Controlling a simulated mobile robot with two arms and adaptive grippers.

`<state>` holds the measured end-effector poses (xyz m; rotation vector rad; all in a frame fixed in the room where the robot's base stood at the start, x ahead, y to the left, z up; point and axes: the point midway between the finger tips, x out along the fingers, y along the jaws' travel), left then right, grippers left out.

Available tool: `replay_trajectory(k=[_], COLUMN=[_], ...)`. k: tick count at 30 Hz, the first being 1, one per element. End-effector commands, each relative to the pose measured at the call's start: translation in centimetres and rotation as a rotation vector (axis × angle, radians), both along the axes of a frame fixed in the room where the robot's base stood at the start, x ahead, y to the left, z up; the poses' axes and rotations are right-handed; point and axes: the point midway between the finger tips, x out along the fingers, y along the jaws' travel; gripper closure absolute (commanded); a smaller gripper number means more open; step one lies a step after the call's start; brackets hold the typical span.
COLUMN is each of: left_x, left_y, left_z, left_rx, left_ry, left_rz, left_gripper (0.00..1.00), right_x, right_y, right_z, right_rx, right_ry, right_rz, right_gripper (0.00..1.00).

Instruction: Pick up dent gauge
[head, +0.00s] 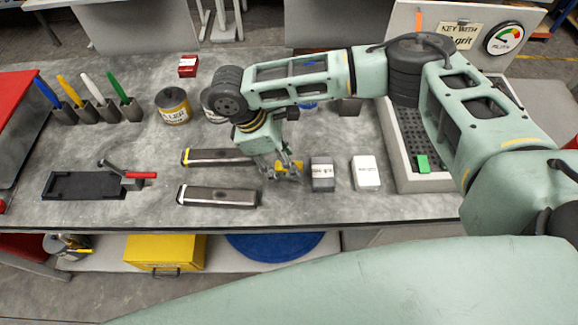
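No object is clearly readable as the dent gauge. A small yellow piece (297,165) shows at the fingers of my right gripper (284,174); I cannot tell whether it is held, lies behind, or is the gauge. This gripper points down, low over the grey worktop, between two long dark bars and a grey labelled block (322,172). Its finger opening is too small to judge. A grey lever-like tool with a red end (138,175) lies by a black tray (83,186) at the left. My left gripper is out of view.
The upper bar (215,157) and lower bar (222,195) lie left of the gripper. A white block (366,173) and a grey box (408,178) with a green piece stand right. Upright pens (90,88), a can (173,106) and a red box (187,66) stand behind.

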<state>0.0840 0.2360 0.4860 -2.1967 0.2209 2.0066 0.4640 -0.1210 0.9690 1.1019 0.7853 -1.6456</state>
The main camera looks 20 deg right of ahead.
Motion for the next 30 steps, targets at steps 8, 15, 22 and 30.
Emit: replay_trajectory(k=[8,15,22,30], left_x=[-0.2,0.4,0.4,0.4], left_y=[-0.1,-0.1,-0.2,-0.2], left_z=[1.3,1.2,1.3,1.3], left_rx=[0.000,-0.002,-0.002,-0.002], left_ry=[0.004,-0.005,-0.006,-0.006], left_rz=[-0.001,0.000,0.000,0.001], left_gripper=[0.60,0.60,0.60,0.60], right_x=[-0.5,-0.5,-0.5,-0.5], right_y=[-1.2,-1.2,-1.2,-1.2], right_z=[-2.6,-2.8,-2.7,-2.7], right_rx=[-0.001,0.000,0.000,0.000], right_ry=[0.000,0.000,0.000,-0.001], right_rz=[0.000,0.000,0.000,0.000], right_gripper=[0.55,0.57,0.77,1.00])
